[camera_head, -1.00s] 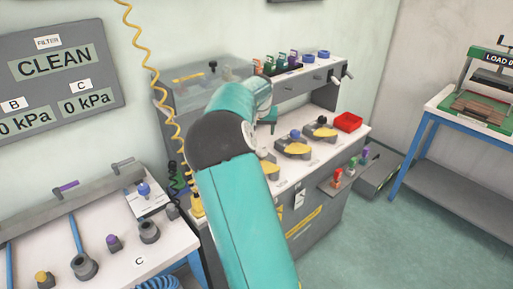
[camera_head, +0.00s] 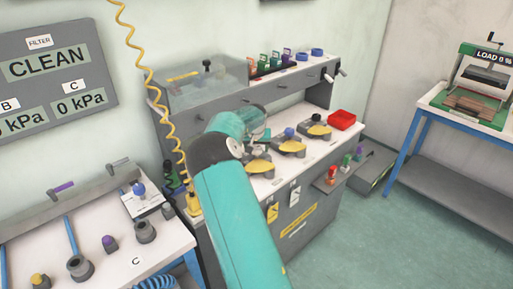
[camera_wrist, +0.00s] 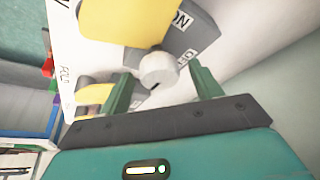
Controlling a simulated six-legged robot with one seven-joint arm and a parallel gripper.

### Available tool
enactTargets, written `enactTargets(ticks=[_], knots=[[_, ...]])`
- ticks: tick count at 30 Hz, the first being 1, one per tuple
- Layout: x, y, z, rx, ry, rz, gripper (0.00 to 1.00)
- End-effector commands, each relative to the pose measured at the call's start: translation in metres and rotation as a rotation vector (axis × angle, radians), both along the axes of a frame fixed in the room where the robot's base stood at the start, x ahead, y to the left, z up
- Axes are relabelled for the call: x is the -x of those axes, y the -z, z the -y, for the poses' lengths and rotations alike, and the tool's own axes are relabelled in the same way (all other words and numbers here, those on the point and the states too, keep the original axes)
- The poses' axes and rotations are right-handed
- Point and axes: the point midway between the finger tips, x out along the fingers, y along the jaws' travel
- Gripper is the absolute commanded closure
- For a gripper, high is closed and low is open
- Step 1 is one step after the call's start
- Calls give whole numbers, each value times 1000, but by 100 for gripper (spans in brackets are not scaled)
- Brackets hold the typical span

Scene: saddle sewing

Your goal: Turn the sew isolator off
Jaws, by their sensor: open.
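In the wrist view a large yellow part (camera_wrist: 112,20) sits on a grey base (camera_wrist: 195,40) with a white label reading ON. A pale round knob (camera_wrist: 157,70) stands beside it. My gripper (camera_wrist: 160,82) is open, with one green finger on each side of the knob; I cannot tell whether they touch it. In the head view several yellow-topped grey units stand on the bench, including one (camera_head: 258,165) near my arm's end. My arm hides part of that area and my fingers. A label naming the sew isolator is not readable.
A second yellow-topped unit (camera_wrist: 95,94) lies near a FOLD label (camera_wrist: 66,78). A coiled yellow cable (camera_head: 150,85) hangs left of my arm.

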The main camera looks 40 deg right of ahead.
Motion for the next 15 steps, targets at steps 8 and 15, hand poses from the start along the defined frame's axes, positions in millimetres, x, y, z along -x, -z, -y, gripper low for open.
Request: enactTargets(ticks=[8, 15], knots=[[0, 0, 0, 0, 1, 0, 60], [0, -1, 0, 0, 1, 0, 99]])
